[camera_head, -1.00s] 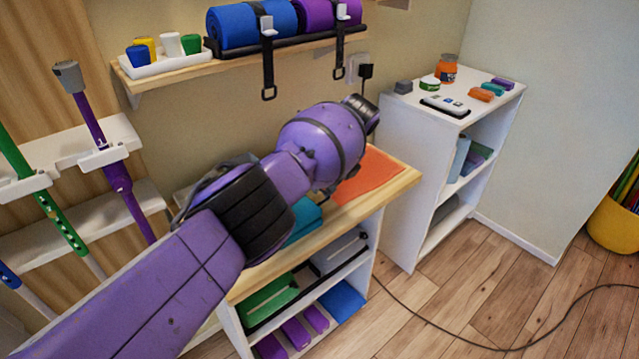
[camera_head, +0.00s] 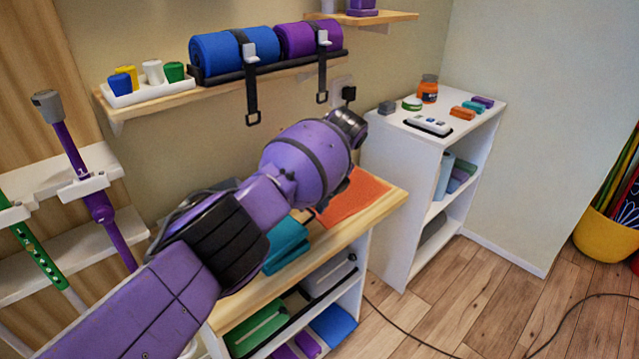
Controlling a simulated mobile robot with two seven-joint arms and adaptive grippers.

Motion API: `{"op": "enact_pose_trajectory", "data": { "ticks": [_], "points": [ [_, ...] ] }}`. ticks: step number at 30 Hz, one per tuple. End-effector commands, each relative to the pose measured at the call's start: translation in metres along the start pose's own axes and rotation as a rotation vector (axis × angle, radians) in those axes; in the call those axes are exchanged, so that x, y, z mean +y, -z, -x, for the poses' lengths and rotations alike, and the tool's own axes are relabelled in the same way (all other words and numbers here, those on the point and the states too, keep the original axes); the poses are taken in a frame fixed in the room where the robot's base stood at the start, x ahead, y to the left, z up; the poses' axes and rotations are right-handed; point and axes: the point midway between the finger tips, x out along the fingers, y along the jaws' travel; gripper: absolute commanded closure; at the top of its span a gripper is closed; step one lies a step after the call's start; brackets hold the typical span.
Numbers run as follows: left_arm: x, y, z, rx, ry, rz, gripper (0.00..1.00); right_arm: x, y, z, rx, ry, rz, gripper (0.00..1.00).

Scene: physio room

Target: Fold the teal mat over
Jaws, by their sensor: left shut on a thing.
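The teal mat (camera_head: 287,245) lies on the wooden top of the low shelf unit, in the middle of the camera_head view. It looks layered, and its left and far parts are hidden behind my purple left arm. My left arm comes in from the lower left and crosses over the bench top. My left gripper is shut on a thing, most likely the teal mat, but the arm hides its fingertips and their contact. My right gripper is not in view.
An orange mat (camera_head: 352,196) lies on the bench top (camera_head: 372,222) right of the teal mat. A wall shelf above holds a blue roll (camera_head: 222,57) and a purple roll (camera_head: 305,40) with hanging straps. A white cabinet (camera_head: 397,185) stands to the right.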

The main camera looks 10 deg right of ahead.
Motion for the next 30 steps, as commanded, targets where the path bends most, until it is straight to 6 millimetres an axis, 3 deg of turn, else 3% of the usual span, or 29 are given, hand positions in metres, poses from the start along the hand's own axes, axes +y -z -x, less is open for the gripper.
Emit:
{"op": "enact_pose_trajectory", "data": {
  "ticks": [1,6,12,18,30],
  "points": [
    [-0.008,0.004,0.018,0.004,0.023,-0.007,0.86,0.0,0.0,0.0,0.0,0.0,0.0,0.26],
    [-0.009,0.006,0.058,0.007,0.026,-0.009,0.86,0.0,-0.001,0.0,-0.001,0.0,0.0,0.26],
    [-0.007,0.005,0.09,0.005,0.021,-0.007,0.86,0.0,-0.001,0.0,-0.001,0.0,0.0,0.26],
    [-0.004,0.004,0.099,0.005,0.013,-0.005,0.86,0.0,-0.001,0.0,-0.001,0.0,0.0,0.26],
    [-0.002,0.003,0.098,0.005,0.009,-0.004,0.86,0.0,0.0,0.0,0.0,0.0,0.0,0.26]
  ]
}}
